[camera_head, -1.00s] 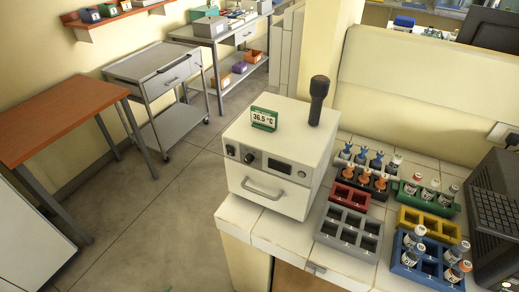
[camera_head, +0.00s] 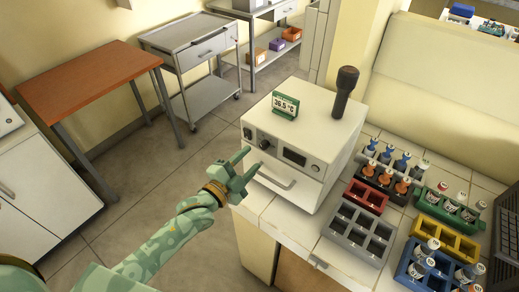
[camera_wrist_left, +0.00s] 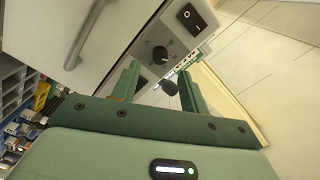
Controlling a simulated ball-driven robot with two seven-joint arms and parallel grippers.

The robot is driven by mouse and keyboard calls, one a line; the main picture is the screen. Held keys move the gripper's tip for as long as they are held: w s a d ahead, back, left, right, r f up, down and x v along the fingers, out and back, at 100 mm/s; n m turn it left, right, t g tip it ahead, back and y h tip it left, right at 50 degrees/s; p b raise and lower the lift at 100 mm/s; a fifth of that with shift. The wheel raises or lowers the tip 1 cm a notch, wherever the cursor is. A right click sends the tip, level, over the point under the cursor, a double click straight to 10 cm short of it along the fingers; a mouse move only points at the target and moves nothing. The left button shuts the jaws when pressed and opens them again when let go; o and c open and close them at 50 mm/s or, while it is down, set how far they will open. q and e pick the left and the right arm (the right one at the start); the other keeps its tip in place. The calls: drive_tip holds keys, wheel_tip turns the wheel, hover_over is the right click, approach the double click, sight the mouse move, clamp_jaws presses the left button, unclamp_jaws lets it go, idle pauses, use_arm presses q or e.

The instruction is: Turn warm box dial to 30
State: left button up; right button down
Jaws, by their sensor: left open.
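The warm box (camera_head: 325,115) is a white box on the tiled counter. Its front panel carries a black round dial (camera_head: 265,144), a switch (camera_head: 247,133) at its left and a dark display (camera_head: 294,157) at its right. My left gripper (camera_head: 246,163) is open and empty, in front of the panel's left part, near the dial and the drawer handle. In the left wrist view the dial (camera_wrist_left: 160,54) shows beyond and between the open fingers (camera_wrist_left: 158,78), apart from them. The dial's setting is too small to read. My right gripper is not in view.
A 36.5 °C sign (camera_head: 285,105) and a black upright object (camera_head: 345,90) stand on the box. A bar handle (camera_head: 275,178) sticks out below the panel. Racks with tubes, including a grey rack (camera_head: 358,232), stand at the right.

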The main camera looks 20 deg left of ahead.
sight(262, 148)
use_arm(q)
drive_tip(key=x, duration=0.5)
drive_tip(key=shift+w, duration=0.1)
drive_tip(key=shift+c, duration=0.3)
clamp_jaws()
